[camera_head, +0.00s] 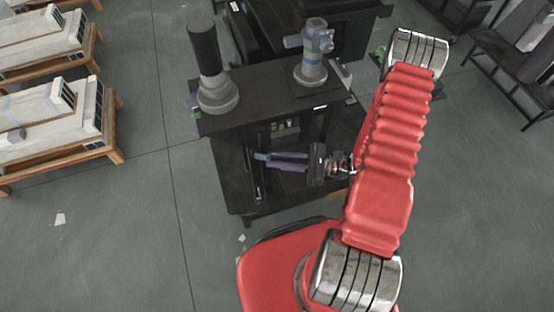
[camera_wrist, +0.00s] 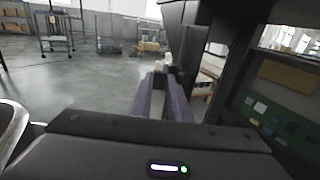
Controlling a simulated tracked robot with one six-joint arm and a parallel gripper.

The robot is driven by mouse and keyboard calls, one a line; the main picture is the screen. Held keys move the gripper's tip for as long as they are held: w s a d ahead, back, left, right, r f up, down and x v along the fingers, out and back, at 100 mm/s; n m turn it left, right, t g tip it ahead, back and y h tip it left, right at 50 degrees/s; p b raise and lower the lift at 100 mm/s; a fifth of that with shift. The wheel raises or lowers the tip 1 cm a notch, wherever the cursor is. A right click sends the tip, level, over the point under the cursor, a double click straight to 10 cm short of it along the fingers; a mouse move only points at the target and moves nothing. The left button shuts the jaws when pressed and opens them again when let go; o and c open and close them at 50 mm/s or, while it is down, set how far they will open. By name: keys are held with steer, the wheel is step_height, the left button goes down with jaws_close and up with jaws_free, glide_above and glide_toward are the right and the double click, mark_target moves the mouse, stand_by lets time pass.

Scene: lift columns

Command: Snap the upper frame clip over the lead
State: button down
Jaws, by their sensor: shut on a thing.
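My gripper (camera_head: 268,161) reaches in from the right, below the top of a black two-level bench (camera_head: 277,92). Its two purple fingers point left, close to a thin dark upright (camera_head: 258,182) on the bench's lower level. In the wrist view the gripper (camera_wrist: 164,76) has its fingers nearly together, shut on a small pale part (camera_wrist: 168,63) at the tips. This is likely the upper frame clip, but it is too small to make out its shape. I cannot pick out the lead, or whether the clip is around it.
A grey column with a black top (camera_head: 206,68) and a shorter grey column with side fittings (camera_head: 314,66) stand on the bench top, above my gripper. Wooden pallets (camera_head: 108,143) with pale units stand at left.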

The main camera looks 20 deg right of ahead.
steer(key=shift+w, duration=0.1)
steer(key=shift+w+d+n+g+y, duration=0.2)
steer(key=shift+w+n+g+y, duration=0.15)
steer(key=shift+n+g, duration=0.45)
steer(key=shift+w+d+n+g+y, duration=0.25)
steer(key=shift+n+g, duration=0.25)
steer(key=shift+g, duration=0.6)
steer(key=c, duration=1.8)
jaws_free()
steer(key=shift+w, duration=0.1)
